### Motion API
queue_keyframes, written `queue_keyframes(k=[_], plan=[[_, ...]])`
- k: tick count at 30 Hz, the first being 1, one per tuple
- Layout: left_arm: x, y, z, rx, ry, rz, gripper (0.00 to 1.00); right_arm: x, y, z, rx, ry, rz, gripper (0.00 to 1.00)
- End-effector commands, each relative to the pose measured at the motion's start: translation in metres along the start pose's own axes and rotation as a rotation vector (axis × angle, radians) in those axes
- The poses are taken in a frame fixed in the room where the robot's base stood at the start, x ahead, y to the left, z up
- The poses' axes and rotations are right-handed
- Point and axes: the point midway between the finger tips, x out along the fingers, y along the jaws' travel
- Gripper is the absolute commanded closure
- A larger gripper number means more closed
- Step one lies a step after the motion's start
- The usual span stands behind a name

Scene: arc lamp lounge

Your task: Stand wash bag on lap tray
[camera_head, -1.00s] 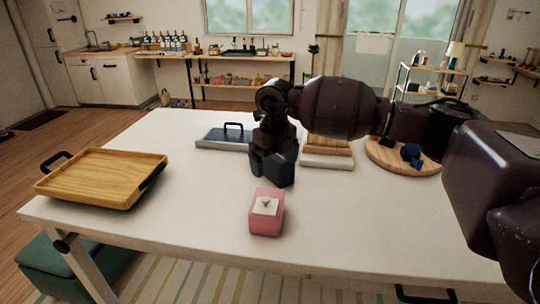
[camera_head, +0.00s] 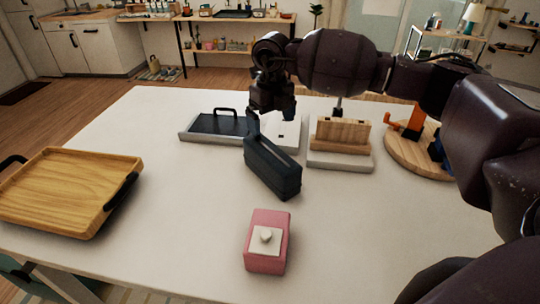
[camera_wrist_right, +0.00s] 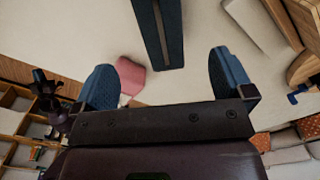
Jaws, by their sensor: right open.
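The wash bag appears to be the dark blue-grey, narrow block-like bag (camera_head: 273,168) with a small loop at its far end. It stands on the white table near the middle. In the right wrist view the bag (camera_wrist_right: 158,30) lies ahead, between the lines of the two fingers. The lap tray (camera_head: 70,190) is wooden with a raised rim and black handles, at the table's left; no load shows on it. My right gripper (camera_head: 275,108) is open and empty, above and behind the bag. It also shows in the right wrist view (camera_wrist_right: 162,72). My left gripper is not in view.
A pink box with a white top and knob (camera_head: 267,242) stands in front of the bag. Behind are a dark tray with a handle (camera_head: 215,127), a wooden block on a pale base (camera_head: 340,145) and a round board (camera_head: 410,155). The table between bag and lap tray is clear.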

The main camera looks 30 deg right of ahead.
Motion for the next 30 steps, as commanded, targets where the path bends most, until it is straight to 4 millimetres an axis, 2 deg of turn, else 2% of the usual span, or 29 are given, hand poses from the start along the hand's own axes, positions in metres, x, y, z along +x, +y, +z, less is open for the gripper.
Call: queue_keyframes(k=[5,14,22,30], plan=[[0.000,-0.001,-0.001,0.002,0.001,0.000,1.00,0.011,0.000,0.000,0.000,0.002,0.000,0.01],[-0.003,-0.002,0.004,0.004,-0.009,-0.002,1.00,0.051,0.000,0.000,0.000,0.003,0.001,0.01],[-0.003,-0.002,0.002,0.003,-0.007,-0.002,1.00,0.068,0.000,0.002,0.000,0.001,0.001,0.01],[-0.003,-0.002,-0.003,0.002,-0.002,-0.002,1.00,0.103,-0.001,0.005,0.000,0.001,0.000,0.01]])
